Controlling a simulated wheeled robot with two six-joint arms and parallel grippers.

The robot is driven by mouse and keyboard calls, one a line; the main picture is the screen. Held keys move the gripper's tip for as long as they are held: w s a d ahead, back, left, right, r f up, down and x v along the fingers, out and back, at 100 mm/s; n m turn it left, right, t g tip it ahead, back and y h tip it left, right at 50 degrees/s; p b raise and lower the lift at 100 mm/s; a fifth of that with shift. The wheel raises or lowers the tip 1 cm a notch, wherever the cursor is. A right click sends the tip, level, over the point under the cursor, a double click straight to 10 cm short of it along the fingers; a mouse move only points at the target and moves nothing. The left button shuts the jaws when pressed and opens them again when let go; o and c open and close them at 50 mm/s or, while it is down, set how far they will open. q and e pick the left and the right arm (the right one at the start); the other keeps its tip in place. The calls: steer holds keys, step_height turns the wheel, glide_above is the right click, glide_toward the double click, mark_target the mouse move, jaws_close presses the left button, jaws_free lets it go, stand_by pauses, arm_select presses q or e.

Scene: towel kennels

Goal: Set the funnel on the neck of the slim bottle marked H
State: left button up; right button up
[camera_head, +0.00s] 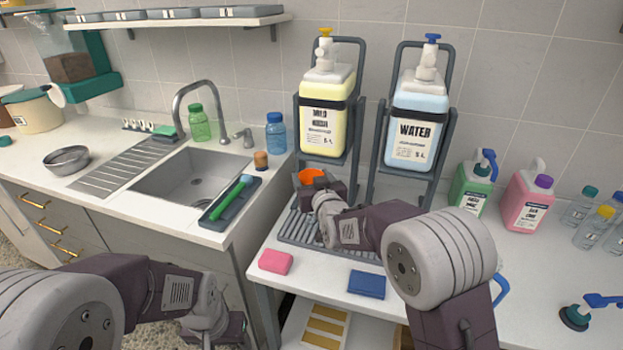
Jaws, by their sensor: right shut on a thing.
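The orange funnel (311,175) shows just beyond my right gripper (318,187), over the grey drip grate (297,229) below the yellow jug. My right gripper is shut on the funnel; its jaws and wrist hide the funnel's lower part. I cannot make out a slim bottle marked H, and the space under the funnel is hidden by my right arm. My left gripper (228,330) hangs low at the front of the counter, away from the funnel; its fingers are too unclear to judge.
A yellow jug (326,90) and a blue WATER jug (418,105) stand in racks behind the grate. A pink sponge (275,262) and a blue cloth (367,284) lie in front. A sink (195,177) is left; green (470,185) and pink (527,197) canisters stand right.

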stand_by(0.3)
steer(key=o, duration=1.7)
steer(key=shift+s, duration=0.15)
steer(key=v, duration=0.9)
